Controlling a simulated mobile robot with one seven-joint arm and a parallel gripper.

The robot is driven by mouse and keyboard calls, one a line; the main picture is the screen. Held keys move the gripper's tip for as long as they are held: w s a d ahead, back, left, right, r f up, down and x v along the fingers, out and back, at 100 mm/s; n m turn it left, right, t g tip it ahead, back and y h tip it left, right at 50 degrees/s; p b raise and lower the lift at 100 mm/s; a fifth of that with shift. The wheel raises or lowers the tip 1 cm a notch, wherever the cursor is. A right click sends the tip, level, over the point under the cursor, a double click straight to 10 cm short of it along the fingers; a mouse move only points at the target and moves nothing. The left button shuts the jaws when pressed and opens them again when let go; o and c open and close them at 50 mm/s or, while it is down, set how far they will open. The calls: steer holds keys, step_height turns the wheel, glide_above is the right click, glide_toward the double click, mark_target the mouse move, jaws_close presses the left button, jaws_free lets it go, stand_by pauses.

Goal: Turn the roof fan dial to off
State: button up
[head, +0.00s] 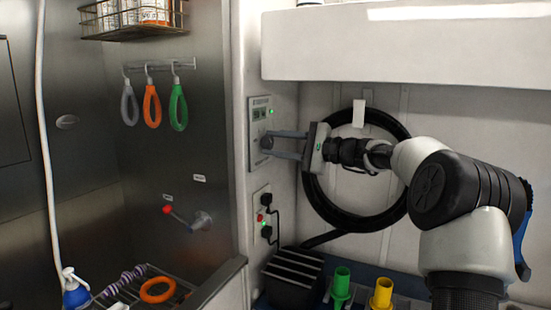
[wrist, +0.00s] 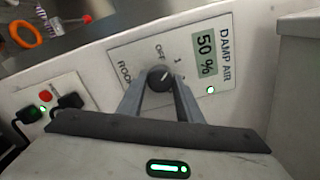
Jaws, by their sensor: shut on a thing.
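The roof fan dial (wrist: 159,76) is a small dark round knob on a pale wall panel (wrist: 122,60). The panel carries the words "OFF" and "ROOF", a "1", and a display reading "DAMP AIR 50 %". My gripper (wrist: 160,84) is shut on the dial, one finger on each side of it. In the head view my gripper (head: 276,145) reaches left to the panel (head: 257,110), and its fingers partly hide the dial. I cannot tell for sure which mark the dial's pointer faces.
Below the panel is a socket plate (head: 262,215) with black plugs and a red button. A black coiled hose (head: 320,205) hangs behind my arm. A steel tub with hanging loops (head: 152,105) and a red-tipped lever (head: 169,210) lies left. A white cabinet (head: 400,45) overhangs above.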

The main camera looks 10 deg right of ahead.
steer(key=n+b, duration=0.1)
steer(key=b, duration=0.1)
steer(key=n+b, duration=0.1)
steer(key=n, duration=0.1)
steer(key=shift+f+n+b, duration=0.25)
steer(key=shift+n+b, duration=0.05)
steer(key=shift+b, duration=0.05)
steer(key=shift+r+n+b, duration=0.25)
steer(key=shift+n+b, duration=1.2)
steer(key=shift+n, duration=0.25)
steer(key=o, duration=1)
steer(key=shift+o, duration=0.2)
steer(key=v, duration=1.7)
steer(key=shift+d+p, duration=0.2)
steer(key=shift+p, duration=0.2)
steer(key=shift+s+r, duration=0.1)
